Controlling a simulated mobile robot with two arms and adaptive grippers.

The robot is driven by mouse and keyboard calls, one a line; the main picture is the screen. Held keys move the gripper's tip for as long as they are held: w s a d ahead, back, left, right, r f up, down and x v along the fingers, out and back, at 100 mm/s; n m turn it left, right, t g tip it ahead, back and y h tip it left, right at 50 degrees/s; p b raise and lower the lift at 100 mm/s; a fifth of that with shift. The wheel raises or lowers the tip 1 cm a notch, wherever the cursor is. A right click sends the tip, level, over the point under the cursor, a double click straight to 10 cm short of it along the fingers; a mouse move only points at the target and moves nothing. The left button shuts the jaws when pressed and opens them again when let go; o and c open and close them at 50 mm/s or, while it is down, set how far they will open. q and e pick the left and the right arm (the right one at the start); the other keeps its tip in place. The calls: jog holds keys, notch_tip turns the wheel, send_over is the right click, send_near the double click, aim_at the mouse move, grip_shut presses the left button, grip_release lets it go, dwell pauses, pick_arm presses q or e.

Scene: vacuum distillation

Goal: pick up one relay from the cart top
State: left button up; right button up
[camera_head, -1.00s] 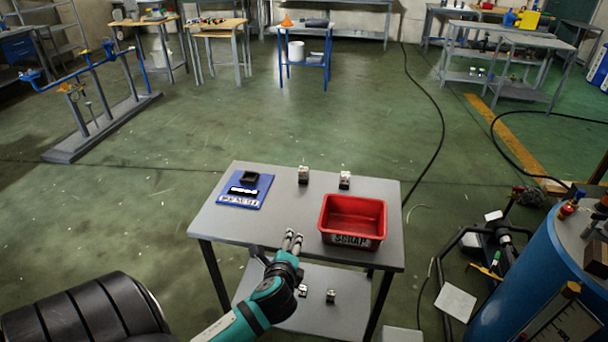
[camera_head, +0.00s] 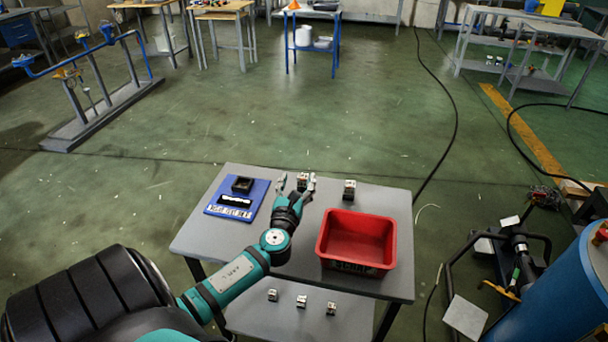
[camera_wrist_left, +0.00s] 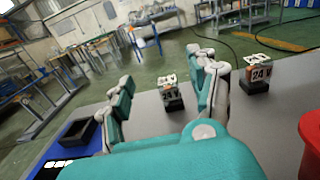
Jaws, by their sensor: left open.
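Two small relays stand upright on the grey cart top (camera_head: 200,238) near its far edge: a left relay (camera_head: 303,180) and a right relay (camera_head: 349,189). My left gripper (camera_head: 296,180) is open, its fingers spread at the left relay. In the left wrist view the left relay (camera_wrist_left: 170,93), with a black base and a white label reading 24, shows in the gap between the fingers (camera_wrist_left: 160,85), beyond the palm. I see no clear contact. The right relay (camera_wrist_left: 256,76) stands outside the right finger. My right gripper is not in view.
A red bin (camera_head: 357,242) stands at the right of the cart top. A blue board (camera_head: 218,207) with a black tray (camera_head: 243,185) lies at the left. Several relays (camera_head: 301,301) sit on the lower shelf. A blue drum (camera_head: 560,290) stands right of the cart.

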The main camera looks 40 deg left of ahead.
aim_at(302, 181)
pick_arm(q)
jog(key=f, duration=0.2)
jog(key=f+b, duration=0.1)
jog(key=f, duration=0.1)
jog(key=shift+w+a+f, duration=0.1)
jog(key=shift+w+a, duration=0.05)
jog(key=shift+w, duration=0.15)
jog(key=shift+w+a, duration=0.2)
jog(key=shift+w, duration=0.1)
jog(key=shift+w+a, duration=0.3)
jog(key=shift+w, duration=0.2)
jog(key=x, duration=0.4)
jog(key=shift+w+a+f, duration=0.1)
jog(key=shift+w+a, duration=0.1)
jog(key=shift+w, duration=0.1)
jog(key=shift+w+a, duration=0.1)
jog(key=shift+w, duration=0.05)
jog(key=shift+c, duration=0.7)
jog(key=c, duration=0.7)
grip_shut()
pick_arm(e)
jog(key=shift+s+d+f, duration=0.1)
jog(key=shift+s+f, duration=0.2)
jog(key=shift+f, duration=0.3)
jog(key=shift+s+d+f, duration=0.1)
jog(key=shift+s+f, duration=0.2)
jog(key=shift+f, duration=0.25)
